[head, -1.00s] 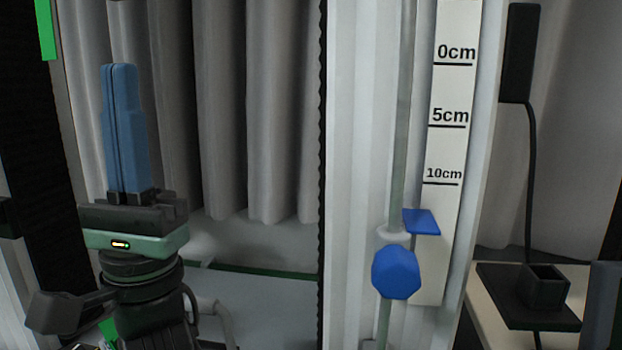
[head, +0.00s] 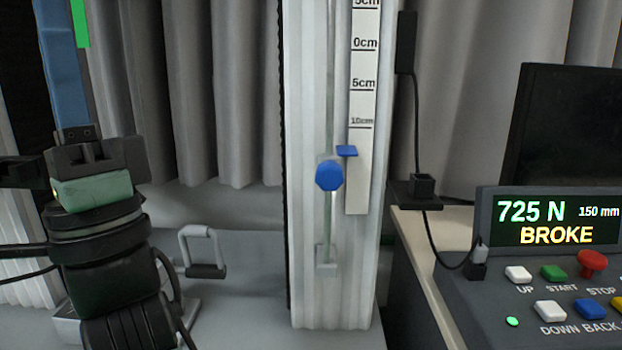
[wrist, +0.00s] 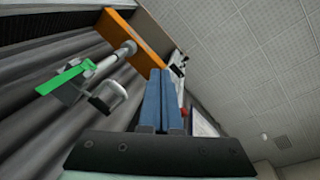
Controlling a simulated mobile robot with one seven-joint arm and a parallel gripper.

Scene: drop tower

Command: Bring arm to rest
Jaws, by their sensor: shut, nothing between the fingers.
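My gripper (wrist: 163,98) points upward with its two blue fingers pressed together and nothing between them. In the head view it stands at the left edge, with the blue fingers (head: 60,62) partly cut off by the top of the picture. It is apart from the white drop tower column (head: 305,250), which stands to its right. The column carries a scale (head: 364,95) in cm and a blue knob (head: 328,175) with a small blue pointer (head: 347,151) just below the 10cm mark.
A control panel (head: 540,290) at the right reads 725 N, 150 mm and BROKE, with several coloured buttons. A dark monitor (head: 575,130) stands behind it. A grey handle (head: 203,250) is on the bench left of the column. In the wrist view, an orange beam (wrist: 135,35) is overhead.

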